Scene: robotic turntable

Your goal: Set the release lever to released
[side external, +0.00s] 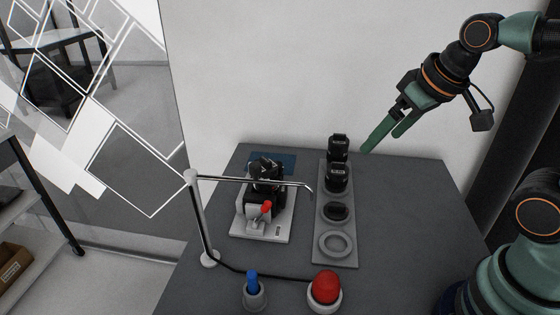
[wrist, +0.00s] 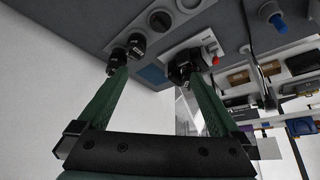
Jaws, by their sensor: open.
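A small lever with a red tip (side external: 266,207) stands on the front of a black device (side external: 265,172) on a pale base plate (side external: 270,232). The lever leans a little to the right. I take it for the release lever, but no label on it is readable. Its red tip also shows in the wrist view (wrist: 216,61), right of the fingers. My gripper (side external: 381,144) is open and empty, high above the table's back right, well apart from the lever. In the wrist view the two green fingers (wrist: 158,80) are spread wide with nothing between them touched.
A grey strip (side external: 350,258) with round seats and black cylinders (side external: 337,177) stands right of the device. A thin metal arm on a post (side external: 202,230) crosses above the device. A blue knob (side external: 252,282) and red button (side external: 326,287) are in front. The table's right side is clear.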

